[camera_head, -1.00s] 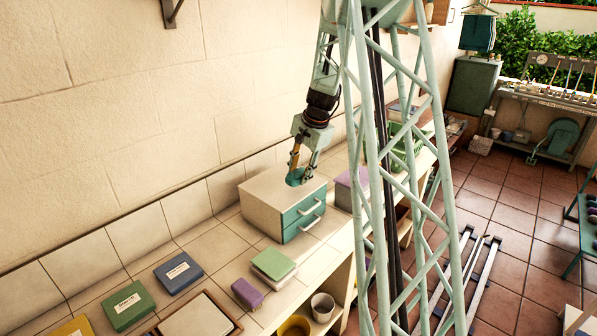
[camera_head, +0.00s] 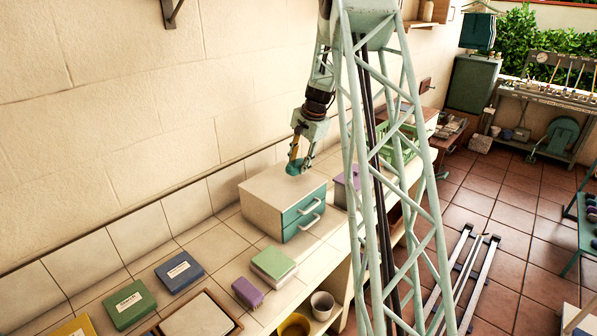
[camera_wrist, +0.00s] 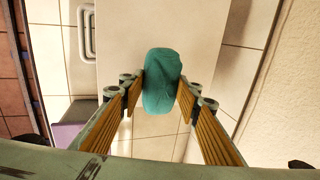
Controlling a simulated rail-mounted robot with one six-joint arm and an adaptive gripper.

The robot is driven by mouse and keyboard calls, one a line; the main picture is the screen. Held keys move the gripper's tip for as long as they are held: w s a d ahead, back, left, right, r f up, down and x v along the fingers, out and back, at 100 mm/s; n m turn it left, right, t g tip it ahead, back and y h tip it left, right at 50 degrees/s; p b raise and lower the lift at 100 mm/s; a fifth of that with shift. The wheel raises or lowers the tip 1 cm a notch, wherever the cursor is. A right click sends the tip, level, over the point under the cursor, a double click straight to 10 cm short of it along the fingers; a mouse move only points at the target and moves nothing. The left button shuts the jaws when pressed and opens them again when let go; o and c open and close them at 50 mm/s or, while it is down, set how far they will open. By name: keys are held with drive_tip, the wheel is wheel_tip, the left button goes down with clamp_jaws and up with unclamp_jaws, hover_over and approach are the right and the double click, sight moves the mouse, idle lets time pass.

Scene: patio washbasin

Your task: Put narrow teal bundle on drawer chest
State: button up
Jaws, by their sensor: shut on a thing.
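The narrow teal bundle (camera_head: 294,168) is between the fingers of my gripper (camera_head: 301,163), over the far part of the drawer chest top. In the wrist view the rounded, soft-looking bundle (camera_wrist: 161,82) sits between both fingertips (camera_wrist: 160,88), with the pale chest top (camera_wrist: 120,35) below it. I cannot tell for certain whether the bundle touches the chest top. The drawer chest (camera_head: 262,197) has a cream body, teal drawer fronts and white handles, and stands on the tiled counter. My gripper is shut on the bundle.
A purple and grey box (camera_head: 347,188) stands right of the chest, partly hidden by my column. A green-topped block (camera_head: 274,264), a purple block (camera_head: 247,292), a blue book (camera_head: 179,272) and a green book (camera_head: 128,305) lie in front. The wall (camera_head: 200,90) is close behind the chest.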

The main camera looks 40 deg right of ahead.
sight(298, 170)
drive_tip(key=shift+f, duration=0.1)
drive_tip(key=shift+f, duration=1.65)
drive_tip(key=shift+f, duration=0.1)
drive_tip(key=o, duration=0.9)
drive_tip(key=v, duration=1.2)
